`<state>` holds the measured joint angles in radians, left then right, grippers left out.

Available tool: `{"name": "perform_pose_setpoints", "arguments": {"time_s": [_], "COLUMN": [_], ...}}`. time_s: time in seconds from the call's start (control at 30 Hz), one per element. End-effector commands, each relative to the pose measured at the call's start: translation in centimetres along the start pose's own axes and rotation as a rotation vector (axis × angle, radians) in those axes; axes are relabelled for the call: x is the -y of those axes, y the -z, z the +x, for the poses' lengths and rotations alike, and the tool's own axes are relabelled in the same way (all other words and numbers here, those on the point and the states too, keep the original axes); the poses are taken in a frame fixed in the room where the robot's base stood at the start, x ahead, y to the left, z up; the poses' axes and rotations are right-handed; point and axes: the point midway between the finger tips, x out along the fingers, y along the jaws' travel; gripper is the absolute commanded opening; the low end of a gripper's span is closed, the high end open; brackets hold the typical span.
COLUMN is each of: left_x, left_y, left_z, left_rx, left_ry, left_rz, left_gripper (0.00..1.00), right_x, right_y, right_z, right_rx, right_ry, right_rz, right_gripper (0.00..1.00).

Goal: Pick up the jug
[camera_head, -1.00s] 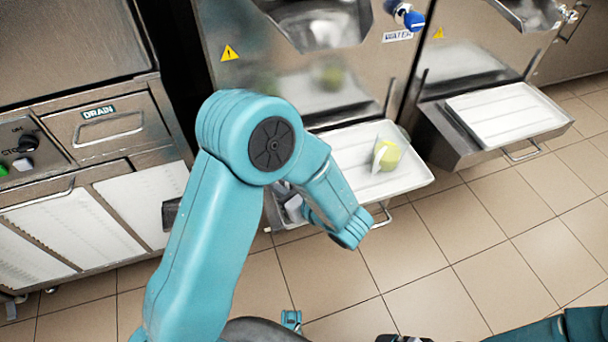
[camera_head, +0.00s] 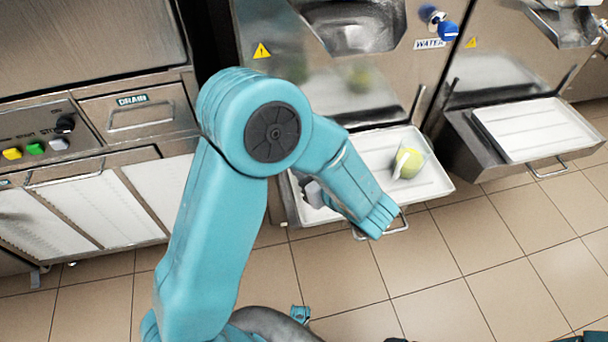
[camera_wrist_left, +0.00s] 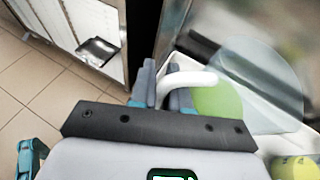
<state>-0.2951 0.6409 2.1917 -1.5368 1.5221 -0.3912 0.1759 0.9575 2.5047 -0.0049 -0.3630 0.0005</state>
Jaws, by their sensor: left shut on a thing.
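The jug (camera_wrist_left: 262,75) is clear, with a round wall, a green part low down and a white handle (camera_wrist_left: 190,78). It is at right of centre in the left wrist view. My left gripper (camera_wrist_left: 168,90) is shut on the handle, its grey fingertips on both sides of it. In the head view my left arm hides most of the gripper, and the jug cannot be made out for sure there. The gripper is at the left end of the white tray (camera_head: 440,187). Only slivers of my right arm show at the bottom edge; its gripper is out of view.
A yellow-green thing (camera_head: 408,162) with a clear wall stands on the tray, right of my left arm. The steel freezer front (camera_head: 300,90) rises behind the tray. A second white tray (camera_head: 540,130) is at right. Tiled floor (camera_head: 440,270) lies open in front.

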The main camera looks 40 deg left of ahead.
Motion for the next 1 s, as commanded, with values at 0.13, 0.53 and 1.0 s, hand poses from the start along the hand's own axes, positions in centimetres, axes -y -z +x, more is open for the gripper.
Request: {"name": "perform_pose_setpoints", "arguments": {"time_s": [0.13, 0.53, 1.0], "left_x": [0.1, 0.2, 0.3], "left_y": [-2.5, -8.0, -12.0], "left_z": [-1.0, -3.3, -5.0], "left_rx": [0.0, 0.001, 0.001], "left_ry": [0.0, 0.001, 0.0], "left_rz": [-0.006, -0.005, -0.003], "left_gripper": [0.0, 0.0, 0.0], "right_x": [0.3, 0.9, 1.2], "right_y": [0.0, 0.0, -0.1], "right_z": [-0.9, -2.4, -3.4], "right_rx": [0.0, 0.0, 0.0], "right_ry": [0.0, 0.0, 0.0], "right_rz": [0.0, 0.0, 0.0], "right_gripper": [1.0, 1.0, 1.0]}}
